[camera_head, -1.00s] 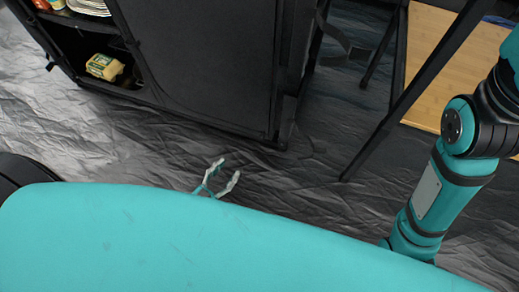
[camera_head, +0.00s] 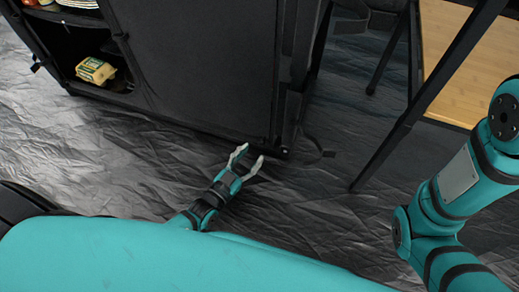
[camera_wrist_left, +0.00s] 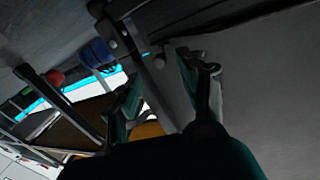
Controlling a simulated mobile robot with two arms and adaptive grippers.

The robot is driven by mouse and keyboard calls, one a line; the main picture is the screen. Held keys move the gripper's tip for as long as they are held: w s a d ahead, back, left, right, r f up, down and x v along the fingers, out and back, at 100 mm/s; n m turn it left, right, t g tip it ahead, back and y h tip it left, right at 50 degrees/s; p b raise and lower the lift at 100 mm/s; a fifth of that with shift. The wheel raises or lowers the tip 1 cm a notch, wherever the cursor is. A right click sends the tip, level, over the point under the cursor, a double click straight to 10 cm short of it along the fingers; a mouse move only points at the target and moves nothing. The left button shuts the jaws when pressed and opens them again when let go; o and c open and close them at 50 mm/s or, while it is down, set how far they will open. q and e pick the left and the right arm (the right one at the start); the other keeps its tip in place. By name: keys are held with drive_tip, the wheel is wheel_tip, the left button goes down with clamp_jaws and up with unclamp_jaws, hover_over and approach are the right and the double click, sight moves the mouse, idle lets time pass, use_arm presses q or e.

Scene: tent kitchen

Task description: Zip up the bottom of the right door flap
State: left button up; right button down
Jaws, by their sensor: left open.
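The right door flap (camera_head: 205,60) is a black fabric panel on the front of the dark cabinet. It hangs closed in the head view, and I cannot make out its zipper or pull there. My left gripper (camera_head: 250,156) is open and empty, low over the floor, just in front of the cabinet's bottom right corner. In the left wrist view, the open fingers of the gripper (camera_wrist_left: 168,85) point toward a dark frame post, with a large grey panel filling the right side. My right gripper is out of view; only parts of my right arm show.
The cabinet's left side is open, with a yellow carton (camera_head: 96,70) on a lower shelf. To the right stands a table with a wooden top (camera_head: 455,60) and dark slanted legs (camera_head: 400,125). Crinkled dark ground sheet (camera_head: 110,150) covers the floor in front.

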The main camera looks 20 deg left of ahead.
sight(261, 145)
use_arm(q)
drive_tip(key=b+x, duration=0.2)
drive_tip(key=x, duration=0.3)
clamp_jaws()
idle(0.5)
